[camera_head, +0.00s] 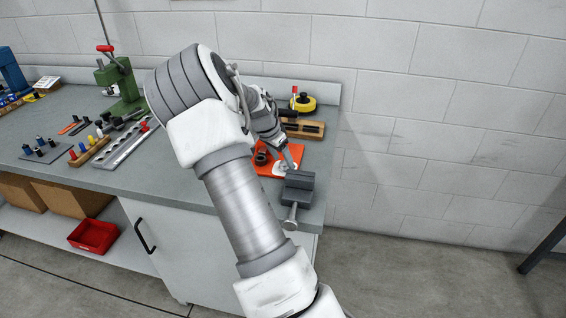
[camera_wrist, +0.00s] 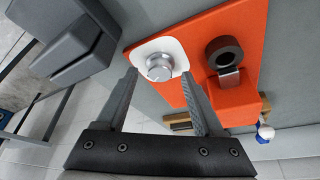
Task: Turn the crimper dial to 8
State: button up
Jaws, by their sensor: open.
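My gripper (camera_wrist: 160,74) is open. Its two fingertips appear to the left and right of the dial; I cannot tell whether they touch it. In the head view my gripper (camera_head: 288,160) is over the crimper and hides much of the dial. The dial's numbers and its setting cannot be read.
A grey vise (camera_head: 299,188) stands right beside the crimper at the bench edge. Behind are a wooden tray (camera_head: 303,129) and a yellow round tool (camera_head: 303,103). A green press (camera_head: 120,82) and small tool racks (camera_head: 90,150) stand at left. A block wall closes the back.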

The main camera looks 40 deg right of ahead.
jog(key=shift+d+f, duration=0.25)
jog(key=shift+f, duration=0.35)
grip_shut()
